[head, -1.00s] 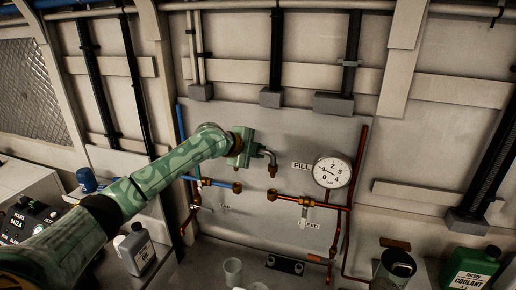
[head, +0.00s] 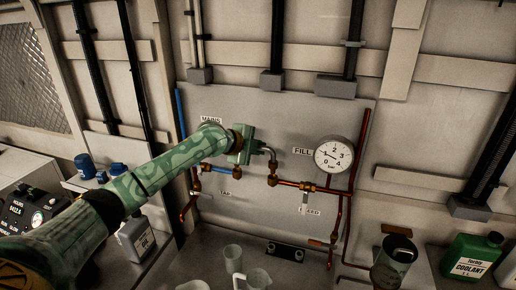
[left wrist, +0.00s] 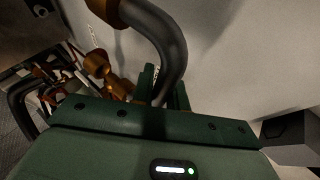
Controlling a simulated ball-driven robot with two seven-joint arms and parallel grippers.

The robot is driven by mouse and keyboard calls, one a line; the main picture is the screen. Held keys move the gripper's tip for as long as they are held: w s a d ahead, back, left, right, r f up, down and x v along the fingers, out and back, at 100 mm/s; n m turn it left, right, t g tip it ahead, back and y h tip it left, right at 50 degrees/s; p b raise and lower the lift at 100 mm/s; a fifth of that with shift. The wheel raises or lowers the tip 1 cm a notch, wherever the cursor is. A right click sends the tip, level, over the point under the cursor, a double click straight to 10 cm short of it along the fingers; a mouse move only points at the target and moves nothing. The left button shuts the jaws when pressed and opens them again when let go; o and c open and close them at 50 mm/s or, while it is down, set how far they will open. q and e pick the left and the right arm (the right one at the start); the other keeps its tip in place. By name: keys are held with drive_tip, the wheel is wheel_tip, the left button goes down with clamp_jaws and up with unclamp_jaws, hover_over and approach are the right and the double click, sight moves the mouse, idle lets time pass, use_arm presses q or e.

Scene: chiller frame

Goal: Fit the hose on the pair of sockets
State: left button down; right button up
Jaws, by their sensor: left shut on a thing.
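My left gripper (head: 259,148) is shut on the grey curved hose (head: 271,156), in front of the panel. In the left wrist view the hose (left wrist: 172,45) bends up from between the fingers (left wrist: 164,88) to a brass end (left wrist: 108,10). In the head view its visible brass end (head: 272,180) points down at the left end of the red pipe's brass fittings (head: 308,187); I cannot tell whether it is seated. The blue pipe (head: 220,169) lies to the left, below my gripper. The hose's other end is hidden behind the gripper. My right gripper is out of view.
A pressure gauge (head: 333,155) stands right of the hose. The shelf below holds clear cups (head: 233,257), a grey jug (head: 136,238), a dark canister (head: 393,262) and a green coolant jug (head: 473,258).

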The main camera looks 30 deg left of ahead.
use_arm(q)
drive_tip(key=shift+p, duration=0.35)
drive_tip(key=shift+p, duration=0.5)
idle(1.1)
drive_tip(key=shift+f+b, duration=1)
drive_tip(key=shift+f, duration=0.7)
drive_tip(key=c, duration=1.3)
unclamp_jaws()
drive_tip(key=shift+s, duration=0.1)
drive_tip(key=shift+b+v, duration=0.95)
drive_tip(key=shift+v, duration=7.2)
